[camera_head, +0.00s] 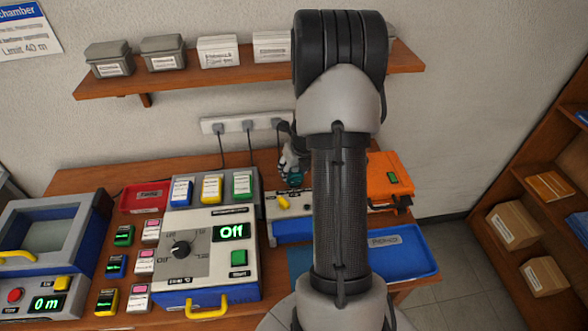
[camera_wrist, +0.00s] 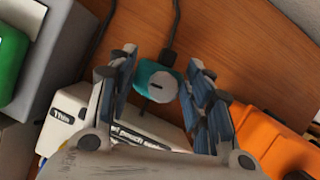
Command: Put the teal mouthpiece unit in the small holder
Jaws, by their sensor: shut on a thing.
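The teal mouthpiece unit (camera_wrist: 150,76) is a short teal piece with a pale round face that has a dark slot. It sits between the fingers of my gripper (camera_wrist: 159,62), which is shut on it. In the head view the teal unit (camera_head: 295,179) shows small below my gripper (camera_head: 291,164), behind the white-topped blue-based device (camera_head: 277,207) with a yellow lever. In the wrist view the white device (camera_wrist: 75,118) carries partly hidden printed text. I cannot make out which part is the small holder; my arm covers part of the bench.
An orange case (camera_head: 388,182) stands right of the device, with a blue tray (camera_head: 415,262) in front. A grey block with coloured modules (camera_head: 242,184) and a control box (camera_head: 200,250) reading "Off" stand left. A power strip (camera_head: 240,121) with cables is on the wall behind, below a shelf (camera_head: 180,90).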

